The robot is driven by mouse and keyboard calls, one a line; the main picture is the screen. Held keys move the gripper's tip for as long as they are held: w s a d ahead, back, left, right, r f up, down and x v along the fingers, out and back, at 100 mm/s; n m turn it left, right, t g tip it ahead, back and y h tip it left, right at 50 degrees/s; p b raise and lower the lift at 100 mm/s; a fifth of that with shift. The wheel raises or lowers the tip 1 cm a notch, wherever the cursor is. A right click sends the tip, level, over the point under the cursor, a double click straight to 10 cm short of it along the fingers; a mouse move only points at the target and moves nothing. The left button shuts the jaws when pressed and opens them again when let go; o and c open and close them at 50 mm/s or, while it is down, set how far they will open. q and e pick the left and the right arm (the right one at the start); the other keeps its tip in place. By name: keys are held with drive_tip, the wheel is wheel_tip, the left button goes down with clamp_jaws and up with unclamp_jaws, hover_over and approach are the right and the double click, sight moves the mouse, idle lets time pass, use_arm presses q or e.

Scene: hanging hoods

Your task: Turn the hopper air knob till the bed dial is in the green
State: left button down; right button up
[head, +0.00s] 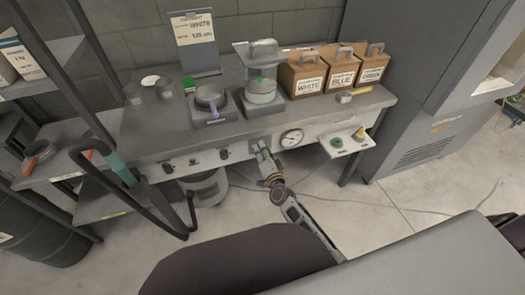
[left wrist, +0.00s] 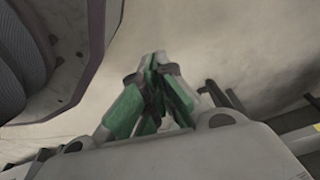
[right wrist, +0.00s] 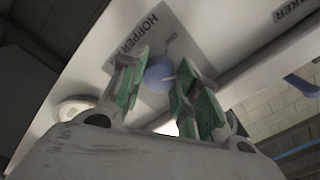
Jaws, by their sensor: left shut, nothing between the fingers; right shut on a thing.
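The round white dial (head: 292,138) is on the bench's front panel; its needle and any green band are too small to read. My right gripper (head: 260,147) is at the panel just left of the dial. In the right wrist view the blue hopper air knob (right wrist: 158,74) sits between my right gripper's fingers (right wrist: 164,62), which are shut on it, beside a plate marked HOPPER (right wrist: 145,35). In the head view the gripper hides this knob. My left gripper (left wrist: 155,62) shows only in the left wrist view, shut and empty, over pale floor.
A small shelf (head: 345,144) with a green and a yellow item juts out right of the dial. A clear-walled hopper (head: 262,80) and lidded boxes (head: 303,78) stand on the bench. A drum (head: 207,187) stands below.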

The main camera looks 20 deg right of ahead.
use_arm(q)
drive_tip(key=r, duration=0.1)
drive_tip(key=d+r, duration=0.1)
drive_tip(key=w+r+b, duration=0.1)
drive_tip(key=shift+w+d, duration=0.1)
drive_tip(key=shift+d, duration=0.15)
use_arm(e)
drive_tip(key=m, duration=0.7)
drive_tip(key=shift+m, duration=0.4)
use_arm(q)
drive_tip(key=shift+s, duration=0.35)
use_arm(e)
drive_tip(key=o, duration=1)
use_arm(q)
drive_tip(key=shift+w, duration=0.3)
use_arm(e)
drive_tip(key=shift+s+d, duration=0.2)
drive_tip(key=shift+s, duration=5.8)
